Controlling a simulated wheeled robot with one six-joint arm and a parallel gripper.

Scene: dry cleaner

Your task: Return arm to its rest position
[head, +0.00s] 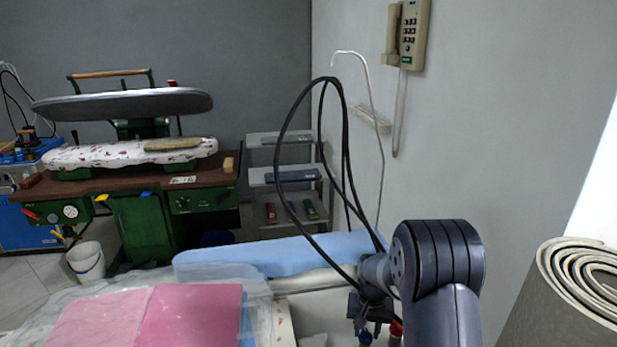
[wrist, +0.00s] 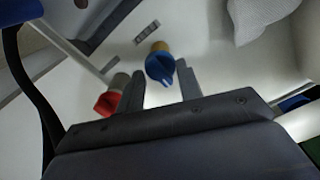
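My arm (head: 440,275) is bent at the lower right of the head view, with its wrist beside the pale-blue ironing surface. My gripper (wrist: 160,70) shows in the wrist view as two dark fingers standing apart, with nothing held between them. It points down at a white surface. A blue knob (wrist: 160,67) lies beyond the gap between the fingers, and a red knob (wrist: 108,103) is beside the left finger. In the head view the gripper is small and dark, partly hidden by cables, above the blue knob (head: 365,338) and the red knob (head: 396,330).
Black cables (head: 290,130) loop above my wrist near the wall. A pale-blue board (head: 280,253) and pink folded cloth (head: 190,315) lie left of the arm. A rolled grey mat (head: 560,300) stands at right. A pressing machine (head: 130,150) and a shelf (head: 285,175) are behind.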

